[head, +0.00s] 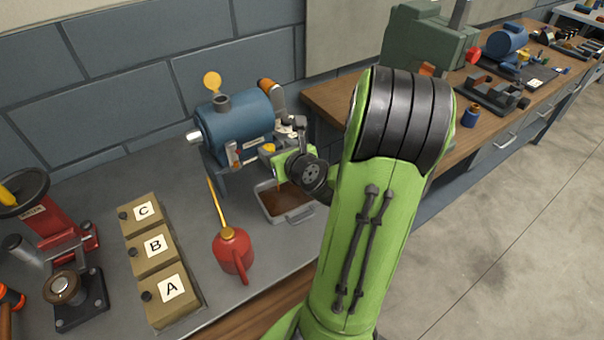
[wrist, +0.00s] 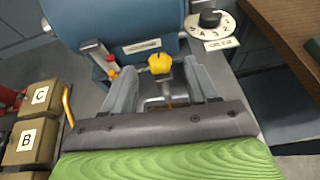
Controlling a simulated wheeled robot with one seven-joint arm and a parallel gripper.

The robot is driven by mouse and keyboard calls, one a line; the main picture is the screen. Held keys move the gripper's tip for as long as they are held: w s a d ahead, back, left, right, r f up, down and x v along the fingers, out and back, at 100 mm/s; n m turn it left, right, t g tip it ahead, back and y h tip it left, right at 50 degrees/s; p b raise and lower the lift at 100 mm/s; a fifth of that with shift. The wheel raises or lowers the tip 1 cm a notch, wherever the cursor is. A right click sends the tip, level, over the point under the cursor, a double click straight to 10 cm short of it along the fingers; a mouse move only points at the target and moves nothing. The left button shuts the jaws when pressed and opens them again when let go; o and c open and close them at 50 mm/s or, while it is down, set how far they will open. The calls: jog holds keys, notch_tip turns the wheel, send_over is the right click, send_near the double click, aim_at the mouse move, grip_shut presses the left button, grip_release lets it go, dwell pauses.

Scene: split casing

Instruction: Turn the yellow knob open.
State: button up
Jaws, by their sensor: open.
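The yellow knob (wrist: 159,63) sits on a short grey stem in front of the blue casing (wrist: 120,20). In the wrist view it lies between the two grey fingers of my gripper (wrist: 160,68), with a visible gap on each side. The fingers are open and hold nothing. In the head view the knob (head: 268,147) shows small at the front of the blue casing (head: 238,122), and my gripper (head: 272,160) is close by it, its fingers partly hidden by my wrist.
A grey tray with brown liquid (head: 272,207) stands below the knob. A red oil can (head: 232,252) and boxes A (head: 172,300), B and C stand left on the bench.

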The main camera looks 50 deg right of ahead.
jog(key=b+v, duration=0.6)
jog(key=v, duration=0.6)
jog(key=shift+f+b, duration=0.2)
jog(key=shift+b, duration=0.1)
jog(key=shift+a, duration=0.15)
